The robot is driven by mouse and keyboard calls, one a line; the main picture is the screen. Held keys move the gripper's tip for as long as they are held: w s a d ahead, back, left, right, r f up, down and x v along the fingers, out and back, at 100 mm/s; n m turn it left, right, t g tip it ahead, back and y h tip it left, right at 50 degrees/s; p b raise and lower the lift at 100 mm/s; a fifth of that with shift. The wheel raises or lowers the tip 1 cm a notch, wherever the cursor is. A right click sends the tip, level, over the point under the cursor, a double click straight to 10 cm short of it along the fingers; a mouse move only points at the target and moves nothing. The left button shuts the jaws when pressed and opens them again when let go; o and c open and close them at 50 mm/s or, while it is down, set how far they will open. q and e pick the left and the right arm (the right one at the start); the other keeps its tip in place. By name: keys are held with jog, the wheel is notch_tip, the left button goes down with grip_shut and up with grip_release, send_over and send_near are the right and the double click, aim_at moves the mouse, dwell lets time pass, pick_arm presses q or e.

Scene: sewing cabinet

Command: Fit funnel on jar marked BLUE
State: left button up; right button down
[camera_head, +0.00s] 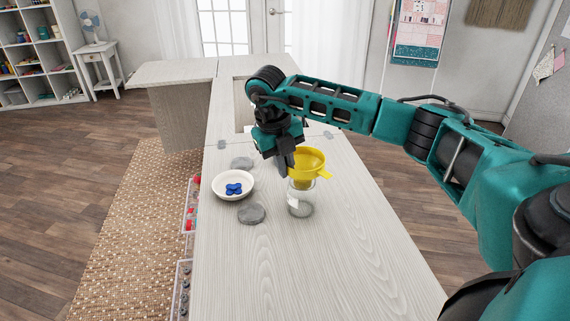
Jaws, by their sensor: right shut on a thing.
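A yellow funnel (309,163) is at the mouth of a clear glass jar (301,205) on the pale wooden cabinet top. The funnel looks upright, its wide cup up. I cannot tell whether it rests on the rim or hangs just above it. My right gripper (287,165) reaches in from the right and is shut on the funnel at its left side. The jar stands upright and looks empty; a pale label shows on its left side, but its writing is too small to read. My left gripper is not in view.
A white bowl (233,185) with several blue pieces (233,189) stands left of the jar. Two grey discs (251,214) (242,163) lie near it. Clear drawers with red pieces (190,220) jut out at the left edge. The front of the top (320,280) is clear.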

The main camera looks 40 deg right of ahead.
jog(key=shift+f, duration=0.3)
dwell(0.4)
jog(key=c, duration=1.1)
grip_release()
jog(key=shift+c, duration=0.2)
notch_tip(320, 180, up, 13)
jog(key=a+p, duration=0.1)
jog(key=a, duration=0.1)
jog(key=shift+w+a+f, duration=0.15)
jog(key=shift+w+a, duration=0.05)
jog(key=shift+w, duration=0.1)
jog(key=shift+a, duration=0.1)
